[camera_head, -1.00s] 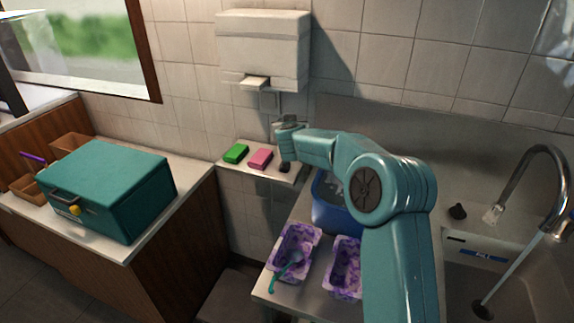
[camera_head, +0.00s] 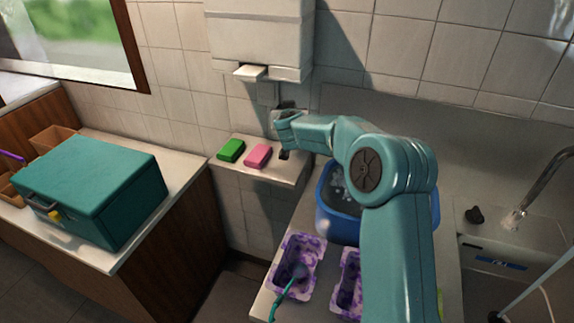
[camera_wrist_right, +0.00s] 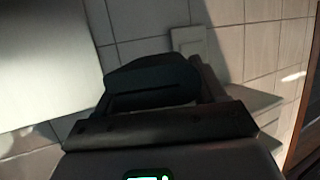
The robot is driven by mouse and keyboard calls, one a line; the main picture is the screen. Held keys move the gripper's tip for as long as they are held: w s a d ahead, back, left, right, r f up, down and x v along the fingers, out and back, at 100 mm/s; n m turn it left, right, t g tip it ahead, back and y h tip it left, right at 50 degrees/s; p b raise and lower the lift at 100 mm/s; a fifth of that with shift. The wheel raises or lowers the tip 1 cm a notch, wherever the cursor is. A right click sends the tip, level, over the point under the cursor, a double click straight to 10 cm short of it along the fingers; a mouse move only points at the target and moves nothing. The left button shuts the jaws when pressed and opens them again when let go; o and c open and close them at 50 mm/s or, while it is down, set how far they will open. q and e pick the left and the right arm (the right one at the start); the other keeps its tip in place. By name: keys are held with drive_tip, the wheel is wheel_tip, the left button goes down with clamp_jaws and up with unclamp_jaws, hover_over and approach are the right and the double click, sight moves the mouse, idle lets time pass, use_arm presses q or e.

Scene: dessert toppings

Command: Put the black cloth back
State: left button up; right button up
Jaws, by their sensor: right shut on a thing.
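In the right wrist view a dark, folded-looking shape (camera_wrist_right: 152,80), which seems to be the cloth, is at the jaws. My left gripper is out of view.
A white dispenser (camera_head: 262,35) hangs above the shelf. A blue tub (camera_head: 338,226) and purple-stained trays (camera_head: 290,285) stand on the counter below my right arm. The sink tap (camera_head: 545,185) is at right. A teal box (camera_head: 95,190) stands on the left counter.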

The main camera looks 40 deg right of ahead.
drive_tip(key=b, duration=0.4)
hover_over(288, 167)
wheel_tip(288, 167, down, 12)
drive_tip(key=shift+w+f, duration=0.1)
drive_tip(key=shift+f, duration=0.1)
drive_tip(key=shift+s+a, duration=0.15)
drive_tip(key=shift+s, duration=0.1)
drive_tip(key=shift+f, duration=0.35)
drive_tip(key=f, duration=0.4)
drive_tip(key=shift+w+d+f, duration=0.15)
drive_tip(key=shift+w+d, duration=0.05)
drive_tip(key=shift+w, duration=0.15)
drive_tip(key=shift+s+a, duration=0.1)
drive_tip(key=shift+s, duration=0.2)
drive_tip(key=shift+w, duration=0.15)
drive_tip(key=o, duration=1)
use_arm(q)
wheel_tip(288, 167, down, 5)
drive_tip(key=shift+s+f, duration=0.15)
